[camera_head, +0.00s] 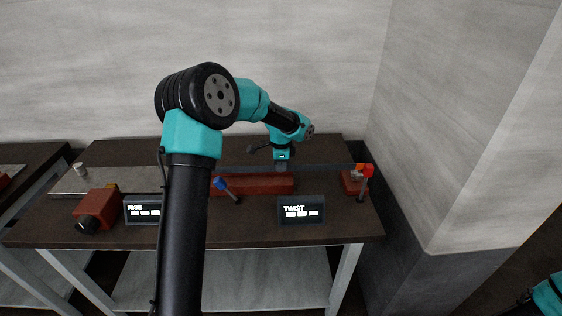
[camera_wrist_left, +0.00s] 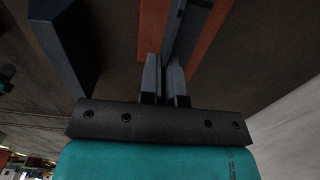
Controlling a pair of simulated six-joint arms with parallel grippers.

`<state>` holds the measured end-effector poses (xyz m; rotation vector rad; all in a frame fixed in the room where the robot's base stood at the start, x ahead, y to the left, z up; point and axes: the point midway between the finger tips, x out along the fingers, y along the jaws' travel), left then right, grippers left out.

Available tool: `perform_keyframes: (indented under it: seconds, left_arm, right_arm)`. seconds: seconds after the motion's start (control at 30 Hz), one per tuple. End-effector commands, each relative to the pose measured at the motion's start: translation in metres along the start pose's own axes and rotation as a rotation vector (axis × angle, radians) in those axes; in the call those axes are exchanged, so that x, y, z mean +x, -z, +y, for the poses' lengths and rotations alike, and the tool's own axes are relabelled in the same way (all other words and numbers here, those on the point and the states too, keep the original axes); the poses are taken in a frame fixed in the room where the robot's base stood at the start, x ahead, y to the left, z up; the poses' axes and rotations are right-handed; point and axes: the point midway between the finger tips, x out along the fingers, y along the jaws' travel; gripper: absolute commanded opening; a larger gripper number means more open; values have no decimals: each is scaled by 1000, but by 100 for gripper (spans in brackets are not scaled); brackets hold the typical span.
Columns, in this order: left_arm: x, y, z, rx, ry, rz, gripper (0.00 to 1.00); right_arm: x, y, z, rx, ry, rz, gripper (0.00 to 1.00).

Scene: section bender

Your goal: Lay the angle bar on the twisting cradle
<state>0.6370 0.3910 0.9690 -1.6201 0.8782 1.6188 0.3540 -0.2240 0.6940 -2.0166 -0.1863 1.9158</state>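The angle bar (camera_head: 325,167) is a long, thin dark-grey bar lying level along the twist station. It also shows in the left wrist view (camera_wrist_left: 187,28), running up from between the fingers. The twisting cradle (camera_head: 255,185) is a red block below the bar, with a smaller red block (camera_head: 350,185) at its right. My left gripper (camera_head: 281,167) points down over the cradle, its fingers (camera_wrist_left: 165,82) close together on either side of the bar. Whether the bar touches the cradle cannot be told.
A blue-knobbed lever (camera_head: 221,184) and a red-topped post (camera_head: 366,171) stand by the cradle. The TWIST display (camera_head: 302,210) and RISE display (camera_head: 142,210) sit at the table's front, with a red box (camera_head: 97,209) at left. My left arm hides part of the table.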

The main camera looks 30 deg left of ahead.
Motion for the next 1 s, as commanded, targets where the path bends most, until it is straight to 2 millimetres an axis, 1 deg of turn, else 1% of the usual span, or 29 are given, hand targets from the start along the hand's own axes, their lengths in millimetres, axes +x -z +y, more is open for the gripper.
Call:
perform_keyframes:
  seconds: [0.1,0.3,1.0]
  left_arm:
    - [8,0,0,0,-1,-1,0]
    - [18,0,0,1,1,0,0]
    - [19,0,0,1,1,0,0]
  right_arm:
    - [0,0,0,0,0,0,43]
    - [0,0,0,0,0,0,43]
    - [0,0,0,0,0,0,43]
